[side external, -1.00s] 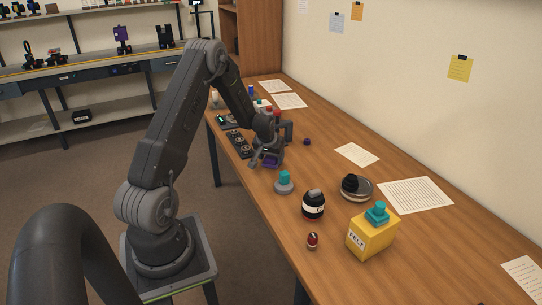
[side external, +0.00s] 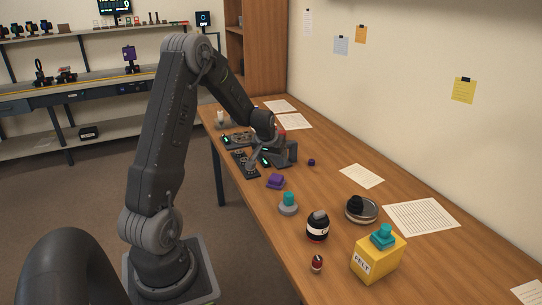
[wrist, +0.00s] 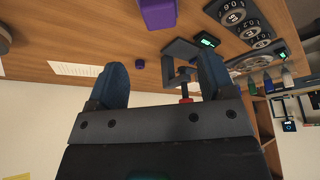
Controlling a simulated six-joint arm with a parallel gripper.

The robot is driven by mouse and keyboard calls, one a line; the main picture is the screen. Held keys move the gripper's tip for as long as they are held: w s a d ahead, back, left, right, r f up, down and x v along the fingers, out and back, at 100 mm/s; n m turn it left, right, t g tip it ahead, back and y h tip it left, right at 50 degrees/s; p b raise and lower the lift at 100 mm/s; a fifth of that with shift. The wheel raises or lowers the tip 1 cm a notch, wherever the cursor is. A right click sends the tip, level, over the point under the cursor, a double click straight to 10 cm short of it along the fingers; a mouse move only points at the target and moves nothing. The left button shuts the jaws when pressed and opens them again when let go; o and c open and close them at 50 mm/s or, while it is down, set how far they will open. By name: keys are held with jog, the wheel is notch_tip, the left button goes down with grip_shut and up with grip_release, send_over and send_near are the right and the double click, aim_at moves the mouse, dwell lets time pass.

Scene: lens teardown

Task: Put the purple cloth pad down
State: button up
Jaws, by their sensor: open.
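The purple cloth pad (side external: 275,181) lies on the wooden table, left of the small purple piece and behind the teal-topped grey piece. In the wrist view the pad (wrist: 158,14) is cut off by the top edge. My gripper (wrist: 161,78) is open, its two dark fingers spread wide with nothing held between them. In the side view my gripper (side external: 259,152) is behind the pad and apart from it, partly hidden among dark equipment.
A dark bracket (wrist: 181,54) with a lit green display stands close beyond my fingers. A dark panel of dials (side external: 244,164) lies left of the pad. A small purple piece (side external: 311,162), a teal-topped grey piece (side external: 288,206) and a yellow box (side external: 377,258) stand on the table.

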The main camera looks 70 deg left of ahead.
jog(key=s+d+r+m+t+h, duration=0.1)
jog(key=d+r+m, duration=0.1)
jog(key=d+r, duration=0.65)
jog(key=s+d+r+m+t, duration=0.1)
jog(key=d+r+m, duration=0.1)
jog(key=d+r, duration=0.65)
jog(key=s+d+r+m+h, duration=0.1)
jog(key=s+d+m, duration=0.4)
jog(key=s+d, duration=1)
jog(key=d+h, duration=0.1)
jog(key=d, duration=0.1)
jog(key=shift+d, duration=0.4)
